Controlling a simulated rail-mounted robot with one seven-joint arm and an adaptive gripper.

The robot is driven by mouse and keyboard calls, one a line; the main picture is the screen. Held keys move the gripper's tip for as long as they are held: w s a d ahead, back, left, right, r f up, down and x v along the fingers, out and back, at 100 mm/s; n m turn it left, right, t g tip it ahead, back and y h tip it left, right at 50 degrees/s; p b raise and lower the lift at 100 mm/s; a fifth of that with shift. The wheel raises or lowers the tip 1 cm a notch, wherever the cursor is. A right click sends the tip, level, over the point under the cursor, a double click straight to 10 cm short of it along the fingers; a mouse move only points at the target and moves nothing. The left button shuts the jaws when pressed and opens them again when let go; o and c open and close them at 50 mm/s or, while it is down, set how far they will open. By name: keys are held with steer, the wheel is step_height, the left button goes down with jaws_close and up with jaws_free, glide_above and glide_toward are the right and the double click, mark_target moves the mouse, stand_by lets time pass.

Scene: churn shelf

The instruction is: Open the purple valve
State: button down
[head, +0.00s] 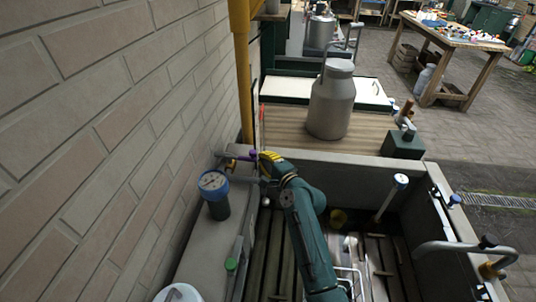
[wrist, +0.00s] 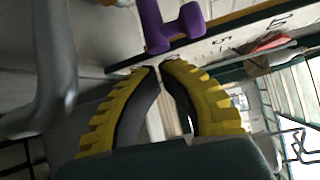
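The purple valve (wrist: 165,35) shows in the wrist view as a purple handle just beyond my fingertips, its lower end close to them. In the head view my gripper (head: 262,164) is at the far end of the trough, partly hidden by my arm.
A blue gauge (head: 214,195) stands left of my gripper. A yellow post (head: 242,70) rises behind the valve. A metal churn (head: 332,100) stands on a wooden bench top to the right. A grey pipe (wrist: 52,70) fills the left of the wrist view.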

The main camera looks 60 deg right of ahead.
steer(key=shift+a+r, duration=0.1)
steer(key=shift+a, duration=0.25)
steer(key=shift+s+a+p, duration=0.3)
steer(key=shift+a+p, duration=0.35)
steer(key=shift+p, duration=0.2)
